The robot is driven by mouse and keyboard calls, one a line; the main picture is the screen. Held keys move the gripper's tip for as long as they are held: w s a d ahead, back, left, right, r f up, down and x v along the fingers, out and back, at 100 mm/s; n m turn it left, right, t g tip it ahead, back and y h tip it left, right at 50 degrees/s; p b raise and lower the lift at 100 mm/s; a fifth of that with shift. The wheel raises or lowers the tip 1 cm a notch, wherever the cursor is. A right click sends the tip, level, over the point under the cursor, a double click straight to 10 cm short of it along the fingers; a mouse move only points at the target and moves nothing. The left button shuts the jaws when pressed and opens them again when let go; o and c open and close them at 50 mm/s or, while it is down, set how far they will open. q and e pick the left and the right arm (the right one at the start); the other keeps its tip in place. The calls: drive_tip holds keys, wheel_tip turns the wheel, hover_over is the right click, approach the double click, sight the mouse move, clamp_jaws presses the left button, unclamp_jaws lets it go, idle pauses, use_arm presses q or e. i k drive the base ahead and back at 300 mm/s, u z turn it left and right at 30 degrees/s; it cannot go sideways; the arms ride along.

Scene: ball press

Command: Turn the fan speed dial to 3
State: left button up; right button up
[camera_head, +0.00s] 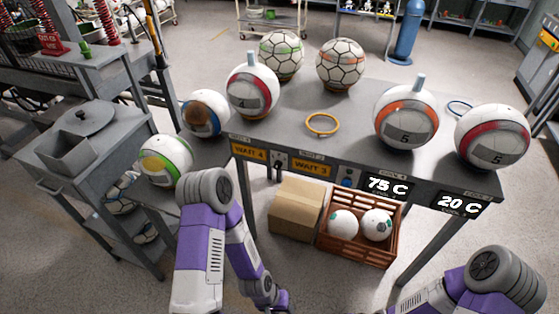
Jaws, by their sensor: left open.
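No dial marked as a fan speed dial can be read. The grey table's front panel carries a small dark control (279,163) between yellow signs reading "WAIT 4" (249,152) and "WAIT 3" (311,168). A blue round control (347,183) sits right of them. I cannot tell whether either is the fan dial or what it is set to. My left gripper (276,301) is low at the bottom edge, well below the panel, mostly cut off and apart from the controls. My right arm enters at the bottom right; its gripper is out of view.
Several balls stand on the grey table (300,110). Displays read "75 C" (386,186) and "20 C" (460,204). A cardboard box (296,208) and a brown crate (360,250) with two balls stand below. A grey cart (90,150) is at left.

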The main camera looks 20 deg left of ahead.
sight(278, 165)
drive_tip(key=k, duration=0.5)
drive_tip(key=u, duration=0.6)
drive_tip(key=i, duration=1)
drive_tip(key=u, duration=1.1)
